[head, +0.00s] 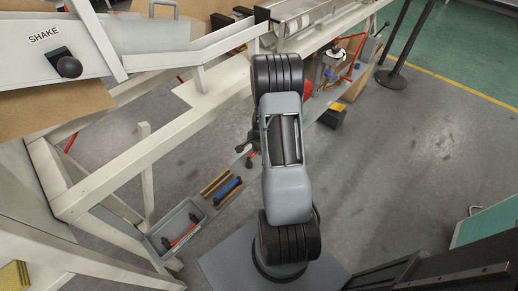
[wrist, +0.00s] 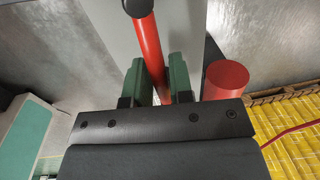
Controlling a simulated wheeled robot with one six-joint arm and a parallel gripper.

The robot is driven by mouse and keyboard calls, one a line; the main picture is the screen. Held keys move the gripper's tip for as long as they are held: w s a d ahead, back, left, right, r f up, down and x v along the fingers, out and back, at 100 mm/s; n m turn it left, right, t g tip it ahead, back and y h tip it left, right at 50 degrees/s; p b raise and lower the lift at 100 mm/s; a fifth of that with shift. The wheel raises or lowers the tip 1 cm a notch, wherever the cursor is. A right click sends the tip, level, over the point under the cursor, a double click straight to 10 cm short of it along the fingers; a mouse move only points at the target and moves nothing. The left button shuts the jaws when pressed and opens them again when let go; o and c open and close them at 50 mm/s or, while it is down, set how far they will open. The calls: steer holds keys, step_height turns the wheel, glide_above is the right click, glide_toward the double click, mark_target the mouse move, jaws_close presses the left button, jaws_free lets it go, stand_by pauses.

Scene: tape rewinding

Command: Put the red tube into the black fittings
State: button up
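In the wrist view a long red tube (wrist: 150,50) runs down from a black round end piece (wrist: 138,8) at the top edge to my fingers. My gripper (wrist: 158,80) has two green fingers with a narrow space between them. The tube shows in that space, and the right finger covers part of it. I cannot tell whether the fingers touch the tube or it lies beyond them. A red rod with dark ends (head: 183,235) lies in a grey tray (head: 160,243) at lower left there.
A thick red cylinder (wrist: 226,78) stands right of the fingers in the wrist view, near yellow pads (wrist: 295,125). In the head view a blue rod (head: 227,190) lies beside the tray. A white frame (head: 130,160) fills the left. Grey floor (head: 420,150) is open at right.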

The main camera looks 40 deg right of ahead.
steer(key=o, duration=0.4)
steer(key=shift+r, duration=0.15)
steer(key=r, duration=0.4)
steer(key=s+r+p, duration=0.1)
steer(key=r, duration=0.4)
steer(key=r+p, duration=0.1)
steer(key=r, duration=0.3)
steer(key=shift+s+d+r, duration=0.15)
steer(key=shift+s+r, duration=0.05)
steer(key=shift+r, duration=0.05)
steer(key=s+a+r+n+p, duration=0.3)
steer(key=a+r+n, duration=0.2)
steer(key=a+r, duration=0.2)
steer(key=s+a+r+n+t+p, duration=0.1)
steer(key=s+a+r+n+p, duration=0.2)
steer(key=a+r, duration=0.4)
steer(key=s+a+r+n+t+p, duration=0.1)
steer(key=s+a+r+n+p, duration=0.2)
steer(key=r, duration=0.9)
steer(key=shift+s+a+r+n, duration=0.1)
steer(key=shift+s+a+n, duration=0.25)
steer(key=shift+a+n, duration=0.45)
steer(key=shift+s+a+r+n, duration=0.1)
steer(key=shift+s+a+n, duration=0.2)
steer(key=shift+a+n, duration=0.5)
steer(key=shift+s+a+n, duration=0.35)
steer(key=shift+a+n, duration=0.25)
steer(key=shift+n, duration=0.4)
